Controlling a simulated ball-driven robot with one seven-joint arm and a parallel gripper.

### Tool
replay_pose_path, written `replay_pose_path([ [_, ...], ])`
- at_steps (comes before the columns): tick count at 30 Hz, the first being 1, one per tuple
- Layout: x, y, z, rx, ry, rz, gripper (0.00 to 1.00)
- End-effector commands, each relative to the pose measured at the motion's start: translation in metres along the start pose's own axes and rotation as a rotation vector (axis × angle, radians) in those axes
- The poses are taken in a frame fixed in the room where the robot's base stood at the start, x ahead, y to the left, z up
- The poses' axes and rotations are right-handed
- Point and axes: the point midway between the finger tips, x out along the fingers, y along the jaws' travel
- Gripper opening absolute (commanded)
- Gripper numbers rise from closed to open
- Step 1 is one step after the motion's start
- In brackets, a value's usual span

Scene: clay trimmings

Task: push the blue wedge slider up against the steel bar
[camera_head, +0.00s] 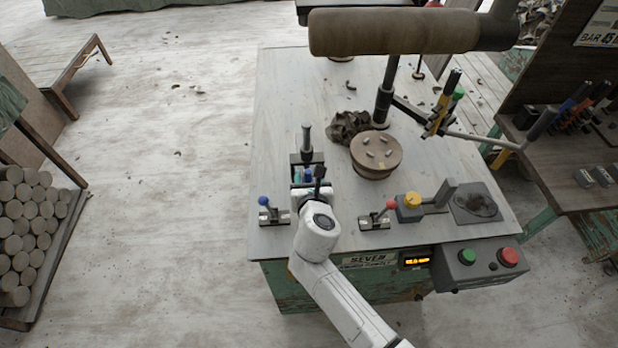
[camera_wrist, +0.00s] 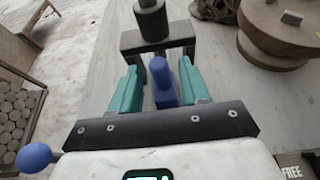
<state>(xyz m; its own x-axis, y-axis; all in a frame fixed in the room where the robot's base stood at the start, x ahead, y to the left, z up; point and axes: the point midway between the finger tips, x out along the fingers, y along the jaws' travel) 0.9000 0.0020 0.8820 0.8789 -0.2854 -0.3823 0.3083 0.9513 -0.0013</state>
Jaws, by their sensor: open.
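The blue wedge slider (camera_wrist: 163,92) stands in the middle of the wrist view, with a rounded upright part on top. In the head view a small patch of blue (camera_head: 308,174) shows just beyond my wrist. My gripper (camera_wrist: 159,80) is open, with one teal finger on each side of the slider and a gap on both sides. In the head view my gripper (camera_head: 307,178) is mostly hidden by my wrist. A dark grey crosspiece (camera_wrist: 129,41), apparently the steel bar, stands just beyond the slider, with a cylindrical post on it. Whether slider and bar touch is unclear.
A blue-knobbed lever (camera_head: 264,203) is left of my wrist; a red-knobbed lever (camera_head: 390,206) and a yellow-knobbed fixture (camera_head: 411,201) are right. A round wheel with pegs (camera_head: 375,153) and a clay lump (camera_head: 349,127) lie farther right. The bench's left side (camera_head: 272,120) is clear.

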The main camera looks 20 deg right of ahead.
Motion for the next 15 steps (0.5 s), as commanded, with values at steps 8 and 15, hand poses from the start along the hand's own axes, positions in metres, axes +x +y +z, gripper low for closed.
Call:
replay_pose_path([
  [8,0.0048,-0.0005,0.0000,0.001,0.000,0.000,0.46],
  [15,0.0046,-0.0004,-0.0001,0.001,0.001,0.000,0.31],
])
